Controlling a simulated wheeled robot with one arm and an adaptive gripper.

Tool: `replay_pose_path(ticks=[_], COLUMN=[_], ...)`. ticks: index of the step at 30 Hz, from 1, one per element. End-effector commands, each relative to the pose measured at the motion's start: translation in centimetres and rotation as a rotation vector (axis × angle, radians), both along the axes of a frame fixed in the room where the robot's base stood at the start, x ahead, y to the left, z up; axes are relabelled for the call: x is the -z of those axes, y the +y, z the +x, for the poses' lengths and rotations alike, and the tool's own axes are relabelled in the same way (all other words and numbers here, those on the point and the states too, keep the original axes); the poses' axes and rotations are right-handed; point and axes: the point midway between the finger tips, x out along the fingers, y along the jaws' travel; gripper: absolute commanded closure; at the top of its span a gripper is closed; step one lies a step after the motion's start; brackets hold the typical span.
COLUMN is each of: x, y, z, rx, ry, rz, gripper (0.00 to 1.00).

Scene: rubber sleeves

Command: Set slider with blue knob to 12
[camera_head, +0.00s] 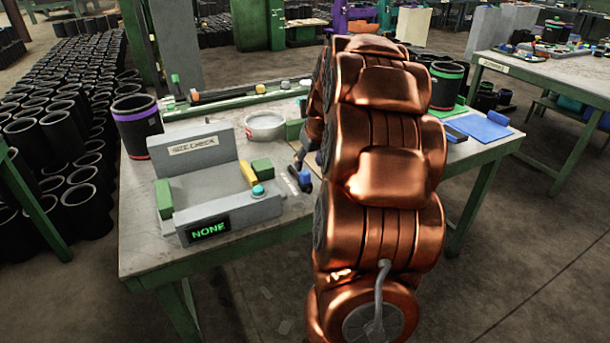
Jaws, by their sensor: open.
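My copper arm stands in the middle of the head view and hides part of the table behind it. My gripper (302,170) is small and dark at the arm's left edge, low over the table right of the grey size-check station. It is open, and its fingers are partly hidden by the arm. No slider reading is legible.
The size-check station (222,208) has a display reading NONE (209,229), a teal button (258,190) and green and yellow blocks. A green-banded sleeve (446,87) and blue plate (479,127) are right.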

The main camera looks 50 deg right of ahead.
Motion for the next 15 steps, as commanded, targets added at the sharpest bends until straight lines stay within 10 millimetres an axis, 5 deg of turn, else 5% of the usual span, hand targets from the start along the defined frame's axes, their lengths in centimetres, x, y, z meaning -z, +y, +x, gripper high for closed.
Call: replay_pose_path(ticks=[15], x=[5.7], y=[-0.8], z=[2.3], rx=[0.001], ry=[-0.001], rz=[0.0], gripper=[0.48])
